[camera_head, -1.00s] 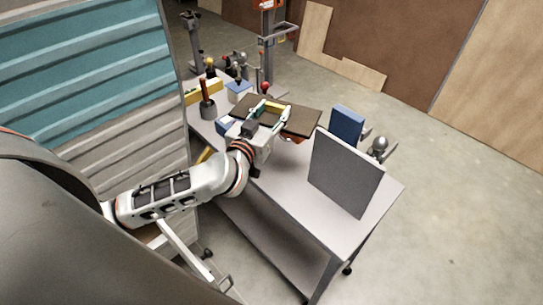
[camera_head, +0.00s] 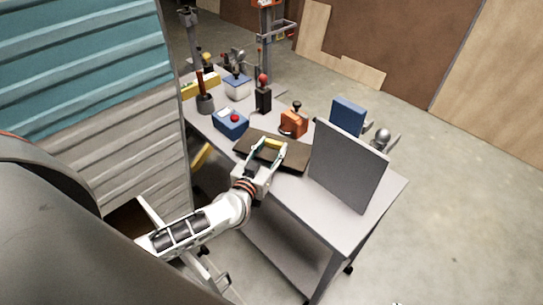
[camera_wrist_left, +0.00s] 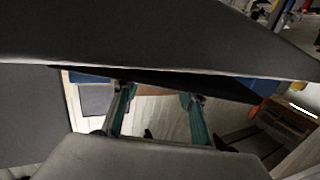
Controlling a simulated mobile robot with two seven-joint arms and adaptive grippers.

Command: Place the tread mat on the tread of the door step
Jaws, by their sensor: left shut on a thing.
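The tread mat (camera_head: 293,157) is a flat dark brown rectangle over the workbench in the head view. My left gripper (camera_head: 268,145) is shut on its near edge, with the mat roughly level and close above the bench top. I cannot tell whether it touches the bench. In the left wrist view the mat (camera_wrist_left: 150,35) spans the top as a dark slab, and the gripper fingers (camera_wrist_left: 157,100) reach up to it. The door step cannot be made out clearly. My right gripper is not in view.
The workbench (camera_head: 350,232) carries a grey upright panel (camera_head: 348,170), a blue box (camera_head: 230,122), an orange tool (camera_head: 294,122), and a blue block (camera_head: 347,117). The ribbed teal and cream camper wall (camera_head: 90,110) stands at left. Floor (camera_head: 455,190) is clear at right.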

